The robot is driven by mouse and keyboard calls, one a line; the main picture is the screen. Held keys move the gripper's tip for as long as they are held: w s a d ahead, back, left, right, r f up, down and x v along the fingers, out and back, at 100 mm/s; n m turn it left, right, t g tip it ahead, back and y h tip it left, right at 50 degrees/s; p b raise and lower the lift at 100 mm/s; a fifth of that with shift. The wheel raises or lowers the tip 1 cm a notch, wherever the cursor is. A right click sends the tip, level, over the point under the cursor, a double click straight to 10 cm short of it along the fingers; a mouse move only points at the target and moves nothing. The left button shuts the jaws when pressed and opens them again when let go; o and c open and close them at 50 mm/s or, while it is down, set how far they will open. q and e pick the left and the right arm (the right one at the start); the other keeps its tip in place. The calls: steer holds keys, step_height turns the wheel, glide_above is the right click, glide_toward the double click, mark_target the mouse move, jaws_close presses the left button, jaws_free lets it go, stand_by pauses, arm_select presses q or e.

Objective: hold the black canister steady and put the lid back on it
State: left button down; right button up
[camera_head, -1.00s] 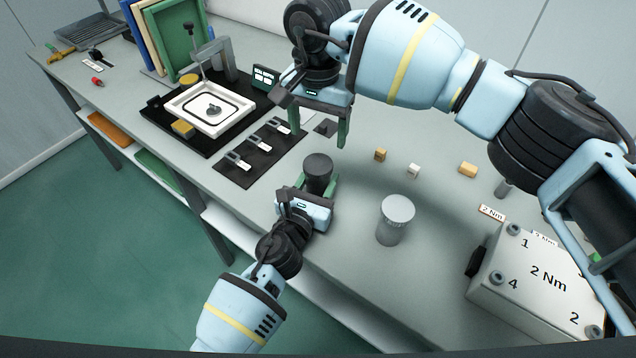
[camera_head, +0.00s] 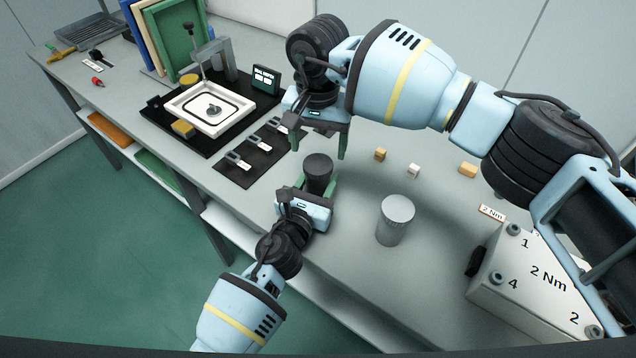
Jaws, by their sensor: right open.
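The black canister (camera_head: 318,181) stands upright on the bench near its front edge, with a flat, dark round top. My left gripper (camera_head: 319,188) reaches in from the front with its green fingers around the canister's sides, and it looks shut on it. My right gripper (camera_head: 328,140) points down, open, just above and behind the canister's top, apart from it. I see nothing between its fingers, though its body hides part of this space. I cannot tell whether the dark top is the lid or the canister itself; no separate lid is clearly visible.
A grey canister (camera_head: 396,221) stands right of the black one. Small blocks (camera_head: 413,171) lie behind it. A "2 Nm" box (camera_head: 540,285) is at the right. A dark mat (camera_head: 236,167) with clips and a fixture with a white tray (camera_head: 182,106) are at the left.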

mark_target(318, 163)
steer(key=shift+f, duration=2.15)
